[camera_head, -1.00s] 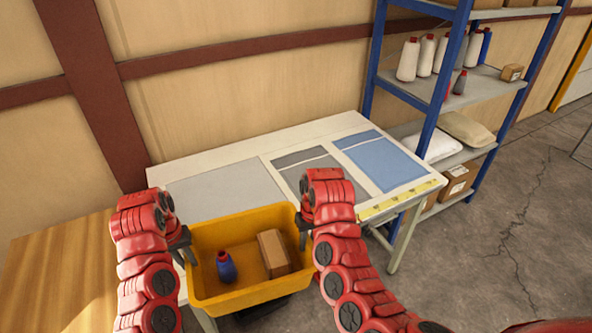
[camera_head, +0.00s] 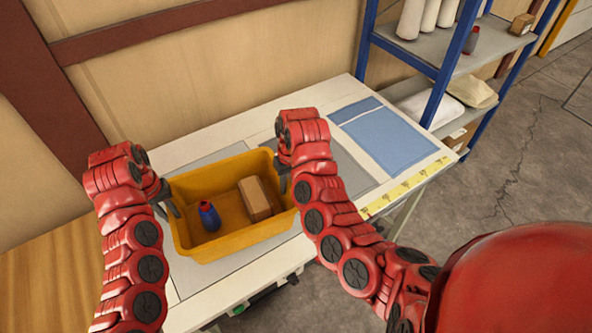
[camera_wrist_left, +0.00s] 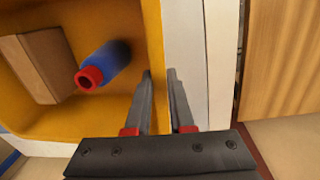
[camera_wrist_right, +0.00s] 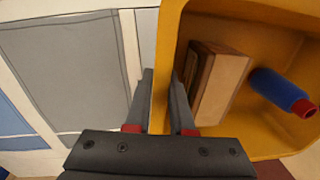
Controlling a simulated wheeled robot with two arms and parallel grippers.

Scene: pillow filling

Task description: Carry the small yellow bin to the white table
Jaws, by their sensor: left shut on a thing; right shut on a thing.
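The small yellow bin (camera_head: 222,246) is over the left part of the white table (camera_head: 219,133) in the head view; whether it touches the top I cannot tell. Inside it lie a blue bottle with a red cap (camera_head: 209,216) and a brown box (camera_head: 255,199). My left gripper (camera_head: 171,205) is shut on the bin's left wall, which also shows in the left wrist view (camera_wrist_left: 152,45). My right gripper (camera_head: 281,176) is shut on the bin's right wall, with the wall between its fingers in the right wrist view (camera_wrist_right: 164,75).
Grey and blue fabric pieces (camera_head: 383,138) lie flat on the table right of the bin, with a yellow measuring tape (camera_head: 405,187) along the edge. A wooden table (camera_head: 45,280) stands at left. A blue-framed shelf (camera_head: 445,75) stands at right.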

